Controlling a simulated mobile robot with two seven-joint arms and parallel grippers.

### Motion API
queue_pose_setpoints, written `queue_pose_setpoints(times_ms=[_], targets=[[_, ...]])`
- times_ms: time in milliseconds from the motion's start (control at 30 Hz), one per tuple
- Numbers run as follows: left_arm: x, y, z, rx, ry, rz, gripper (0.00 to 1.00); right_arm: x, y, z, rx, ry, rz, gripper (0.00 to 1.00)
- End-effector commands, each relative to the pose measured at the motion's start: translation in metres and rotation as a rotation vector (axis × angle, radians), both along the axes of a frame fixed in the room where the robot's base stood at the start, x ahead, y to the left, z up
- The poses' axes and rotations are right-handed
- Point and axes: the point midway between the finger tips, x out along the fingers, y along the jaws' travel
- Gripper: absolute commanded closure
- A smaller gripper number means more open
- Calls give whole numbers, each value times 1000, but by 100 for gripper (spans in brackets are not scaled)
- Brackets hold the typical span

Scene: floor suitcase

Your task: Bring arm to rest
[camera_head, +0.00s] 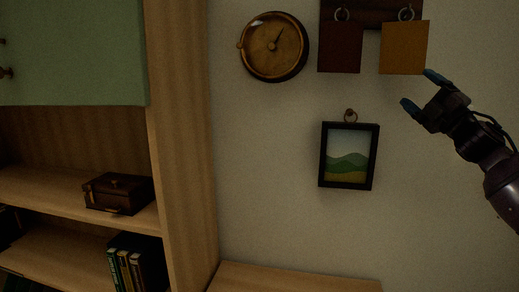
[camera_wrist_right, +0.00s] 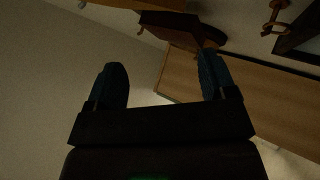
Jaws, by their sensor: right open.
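My right gripper (camera_head: 418,92) comes in from the right in the head view, dark with blue-tipped fingers. Its fingers are apart with nothing between them. It is just below and right of a tan hanging panel (camera_head: 404,48), and I cannot tell whether it touches it. In the right wrist view the two blue fingers (camera_wrist_right: 162,82) are spread wide, with empty space between them. My left gripper is out of view.
A dark brown panel (camera_head: 340,47) hangs beside the tan one from a rack. A round clock (camera_head: 273,47) and a framed landscape picture (camera_head: 348,156) hang on the wall. A shelf unit (camera_head: 180,150) at left holds a small chest (camera_head: 118,193) and books (camera_head: 124,268). A wooden surface (camera_head: 290,279) is below.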

Motion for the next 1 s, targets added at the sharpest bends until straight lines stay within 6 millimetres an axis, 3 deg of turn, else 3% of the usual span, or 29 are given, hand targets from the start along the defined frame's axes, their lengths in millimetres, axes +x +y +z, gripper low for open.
queue_pose_setpoints(times_ms=[33,233,467,700,1000], targets=[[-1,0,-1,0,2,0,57,4,7,-35,63,66,10,23],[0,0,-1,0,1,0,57,3,26,-156,293,305,20,23],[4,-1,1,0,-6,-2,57,-30,48,-292,542,575,5,23],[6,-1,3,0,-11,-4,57,-97,73,-418,787,829,-36,23],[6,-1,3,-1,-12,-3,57,-204,100,-532,1052,1050,-105,23]])
